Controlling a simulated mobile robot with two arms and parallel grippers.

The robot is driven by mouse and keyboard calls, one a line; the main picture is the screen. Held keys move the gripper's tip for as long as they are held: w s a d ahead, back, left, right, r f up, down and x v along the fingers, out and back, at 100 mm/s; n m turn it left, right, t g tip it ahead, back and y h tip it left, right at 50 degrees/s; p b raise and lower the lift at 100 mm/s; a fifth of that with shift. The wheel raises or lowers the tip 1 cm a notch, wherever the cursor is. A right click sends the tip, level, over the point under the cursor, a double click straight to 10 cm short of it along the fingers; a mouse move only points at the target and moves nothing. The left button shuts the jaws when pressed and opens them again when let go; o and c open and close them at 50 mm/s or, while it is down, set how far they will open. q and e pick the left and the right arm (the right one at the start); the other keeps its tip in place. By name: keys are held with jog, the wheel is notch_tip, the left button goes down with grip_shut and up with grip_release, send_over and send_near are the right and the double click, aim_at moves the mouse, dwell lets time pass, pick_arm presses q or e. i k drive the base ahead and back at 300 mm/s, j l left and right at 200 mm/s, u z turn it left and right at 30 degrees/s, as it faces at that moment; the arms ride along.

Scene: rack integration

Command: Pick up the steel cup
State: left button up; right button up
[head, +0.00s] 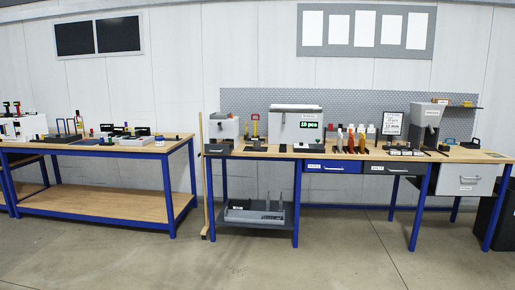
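I cannot make out a steel cup for certain; the items on the benches are small and far away. Several small items stand on the wooden top of the left workbench (168,153). Neither of my grippers is in view.
Open concrete floor (200,262) lies in front of both benches. A tall wooden strip (203,180) stands in the gap between them. A grey tray (254,212) sits on the right bench's lower shelf. A black bin (489,212) stands at the far right.

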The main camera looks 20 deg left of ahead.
aim_at(256, 144)
jog(key=i+j+u, duration=0.2)
jog(key=i, duration=0.4)
jog(key=i+l+u, duration=0.2)
jog(key=i, duration=2.3)
jog(key=j, duration=0.1)
